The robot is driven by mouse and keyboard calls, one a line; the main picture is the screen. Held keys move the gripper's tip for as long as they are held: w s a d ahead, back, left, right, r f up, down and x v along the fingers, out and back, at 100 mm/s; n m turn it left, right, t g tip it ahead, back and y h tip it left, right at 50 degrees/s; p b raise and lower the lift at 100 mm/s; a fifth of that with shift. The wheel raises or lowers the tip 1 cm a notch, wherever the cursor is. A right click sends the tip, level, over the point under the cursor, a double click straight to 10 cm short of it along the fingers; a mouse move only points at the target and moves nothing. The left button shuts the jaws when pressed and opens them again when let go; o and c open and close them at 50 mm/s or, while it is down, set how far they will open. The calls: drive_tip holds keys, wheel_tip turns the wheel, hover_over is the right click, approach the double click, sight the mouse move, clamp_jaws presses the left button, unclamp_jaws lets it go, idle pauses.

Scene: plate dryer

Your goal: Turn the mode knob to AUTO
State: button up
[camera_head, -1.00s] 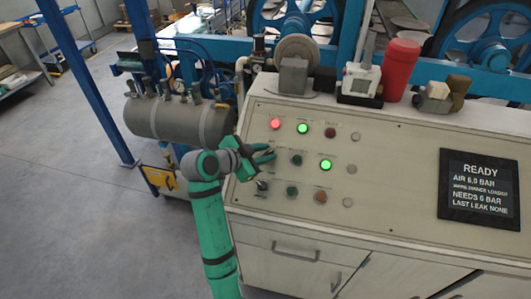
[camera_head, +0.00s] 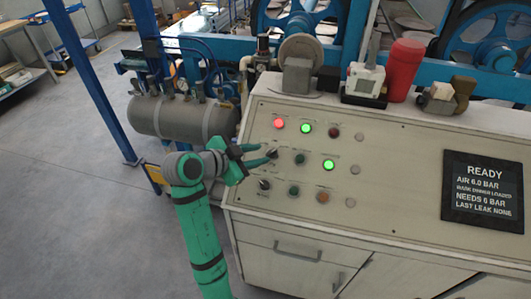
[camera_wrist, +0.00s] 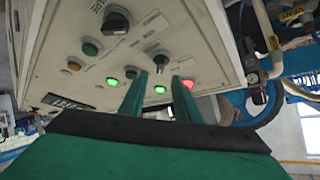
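Two black knobs are on the left of the sloped cream panel (camera_head: 390,165). The upper knob (camera_head: 271,153) is just beyond my fingertips, and the lower knob (camera_head: 264,184) stands below it. I cannot read the labels, so I cannot tell which is the mode knob or its setting. My gripper (camera_head: 266,155) is open, with its two green fingers apart and nothing held. In the wrist view the upper knob (camera_wrist: 160,61) appears between and beyond the fingertips (camera_wrist: 160,77), apparently clear of them. The lower knob (camera_wrist: 117,20) is farther off, at the top.
Lit red (camera_head: 278,124) and green (camera_head: 305,128) lamps sit above the upper knob, with more lamps and buttons to the right. A display (camera_head: 482,190) reads READY. A red cylinder (camera_head: 405,69) stands on the panel's back ledge. A grey tank (camera_head: 180,119) is at left.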

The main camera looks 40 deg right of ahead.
drive_tip(key=v, duration=0.5)
idle(0.5)
